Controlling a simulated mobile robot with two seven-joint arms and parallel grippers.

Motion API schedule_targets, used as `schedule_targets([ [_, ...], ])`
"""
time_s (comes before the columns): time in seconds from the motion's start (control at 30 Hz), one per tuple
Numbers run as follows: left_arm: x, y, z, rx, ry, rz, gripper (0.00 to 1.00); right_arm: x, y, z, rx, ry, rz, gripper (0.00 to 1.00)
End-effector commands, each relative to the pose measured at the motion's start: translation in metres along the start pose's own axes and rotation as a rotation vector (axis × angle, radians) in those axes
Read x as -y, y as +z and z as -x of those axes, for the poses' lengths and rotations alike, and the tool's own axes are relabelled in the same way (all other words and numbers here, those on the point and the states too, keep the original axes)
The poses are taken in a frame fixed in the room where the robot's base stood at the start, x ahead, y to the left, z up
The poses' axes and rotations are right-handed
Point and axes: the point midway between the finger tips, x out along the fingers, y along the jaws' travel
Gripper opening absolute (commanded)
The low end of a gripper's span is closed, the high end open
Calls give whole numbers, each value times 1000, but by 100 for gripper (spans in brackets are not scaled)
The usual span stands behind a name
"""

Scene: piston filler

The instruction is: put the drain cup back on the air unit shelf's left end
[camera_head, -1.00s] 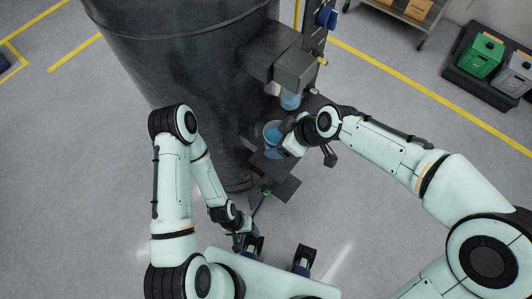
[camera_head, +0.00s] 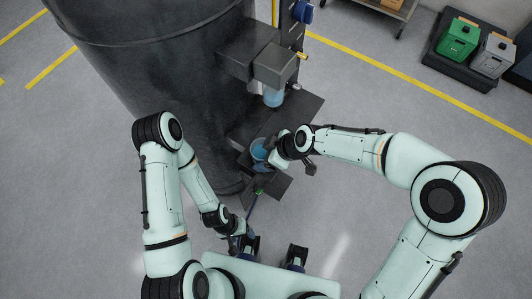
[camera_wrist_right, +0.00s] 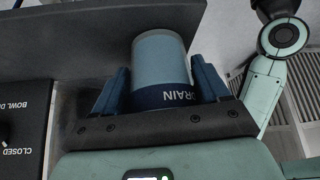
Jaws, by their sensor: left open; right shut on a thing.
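The drain cup (camera_head: 259,150) is blue and open-topped in the head view. In the right wrist view the cup (camera_wrist_right: 162,62) is pale blue with a dark band lettered DRAIN. My right gripper (camera_head: 268,152) is shut on it, with a blue finger on each side of the band. The dark air unit shelf (camera_head: 298,112) lies under and behind the cup; whether they touch cannot be told. The air unit (camera_head: 274,62) has a blue bowl (camera_head: 274,98) hanging below it, behind the cup. My left gripper (camera_head: 243,232) is low and open, away from the cup.
A large dark tank (camera_head: 150,70) stands left of the shelf. A dark lower plate (camera_head: 270,188) with a green spot is in front. A panel lettered CLOSED (camera_wrist_right: 18,130) is left of my right gripper. Green and grey bins (camera_head: 458,40) stand far right.

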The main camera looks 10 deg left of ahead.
Motion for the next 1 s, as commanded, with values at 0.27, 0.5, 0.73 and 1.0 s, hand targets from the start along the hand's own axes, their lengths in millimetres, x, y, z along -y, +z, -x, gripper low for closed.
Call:
schedule_targets([
  [0.27,1,0,-3,1,0,0,67,0,1,-2,0,0,0,100],
  [0.5,0,0,1,-1,0,0,67,0,-1,1,0,0,0,100],
  [0.73,0,0,0,0,0,0,67,-1,0,38,-2,6,-1,100],
  [1.0,0,0,1,0,0,0,67,-1,0,94,-1,5,0,100],
])
